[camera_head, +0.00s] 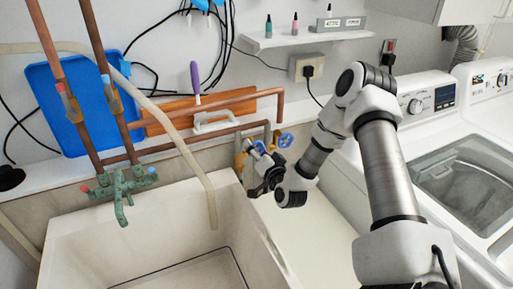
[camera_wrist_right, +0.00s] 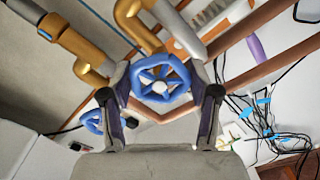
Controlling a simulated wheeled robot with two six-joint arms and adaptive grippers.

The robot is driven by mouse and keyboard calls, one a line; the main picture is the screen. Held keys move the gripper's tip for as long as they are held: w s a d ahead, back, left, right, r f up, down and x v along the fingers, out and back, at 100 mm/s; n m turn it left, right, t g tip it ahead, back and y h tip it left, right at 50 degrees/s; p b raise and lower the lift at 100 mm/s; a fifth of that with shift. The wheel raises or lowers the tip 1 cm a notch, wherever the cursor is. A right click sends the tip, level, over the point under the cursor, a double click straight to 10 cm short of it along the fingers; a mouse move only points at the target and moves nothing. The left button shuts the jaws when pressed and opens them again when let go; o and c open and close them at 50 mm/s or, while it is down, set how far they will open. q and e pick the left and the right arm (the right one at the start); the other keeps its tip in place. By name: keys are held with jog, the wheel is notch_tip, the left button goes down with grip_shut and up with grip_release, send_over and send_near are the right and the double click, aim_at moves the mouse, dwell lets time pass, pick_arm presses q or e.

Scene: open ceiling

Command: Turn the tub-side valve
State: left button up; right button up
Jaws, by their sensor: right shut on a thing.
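The tub-side valve is a blue spoked handwheel on brass and copper pipe, (camera_wrist_right: 159,86) large in the right wrist view. In the head view its blue wheel (camera_head: 259,146) is partly hidden by my right gripper (camera_head: 261,160). My right gripper (camera_wrist_right: 162,98) has one finger on each side of the wheel and is shut on it. A second blue handwheel (camera_head: 285,140) is to the right, untouched. It also shows at the lower left of the right wrist view (camera_wrist_right: 94,122). My left gripper is not in view.
The white tub (camera_head: 160,235) is below left, with a green tap (camera_head: 121,187) on its rim. Copper pipes (camera_head: 215,103) run along the wall beside the valves. A washing machine (camera_head: 465,160) is at the right. A small shelf (camera_head: 305,37) hangs above.

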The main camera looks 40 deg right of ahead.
jog(key=n+p, duration=0.3)
jog(key=n, duration=0.3)
jog(key=n+p, duration=0.2)
jog(key=n, duration=0.2)
jog(key=shift+s, duration=0.1)
jog(key=n+p, duration=0.2)
jog(key=n, duration=0.1)
jog(key=shift+n, duration=0.4)
jog(key=n+p, duration=0.5)
jog(key=n, duration=0.2)
jog(key=shift+d, duration=0.1)
jog(key=n+p, duration=0.2)
jog(key=n, duration=0.1)
jog(key=shift+n+p, duration=0.3)
jog(key=shift+n, duration=0.1)
jog(key=shift+n+p, duration=0.9)
jog(key=shift+n, duration=0.6)
jog(key=o, duration=1.2)
jog(key=shift+d, duration=0.1)
jog(key=shift+c, duration=0.2)
